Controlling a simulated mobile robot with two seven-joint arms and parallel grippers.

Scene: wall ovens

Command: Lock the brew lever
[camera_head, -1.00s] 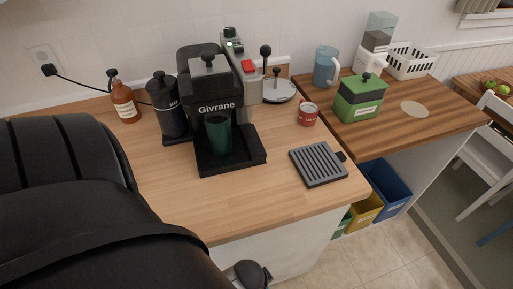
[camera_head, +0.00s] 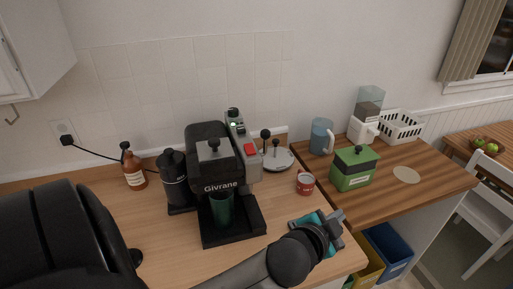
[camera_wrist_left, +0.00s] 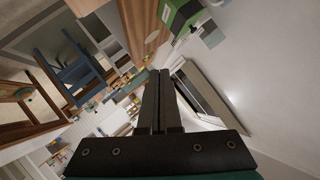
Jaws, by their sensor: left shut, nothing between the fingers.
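The black coffee machine (camera_head: 212,170) marked Givrane stands on the wooden counter with a dark green cup (camera_head: 221,207) under its head. A lever with a black ball knob (camera_head: 265,134) rises at the machine's right side; it looks upright, and I cannot tell whether it is locked. My left gripper (camera_head: 338,216) is over the counter's right front, right of and nearer than the machine, apart from the lever. In the left wrist view its fingers (camera_wrist_left: 160,74) are together and empty. My right gripper is not in view.
A green box (camera_head: 353,169) and blue pitcher (camera_head: 321,137) stand on the darker counter. A black canister (camera_head: 175,182) and brown bottle (camera_head: 133,168) stand left.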

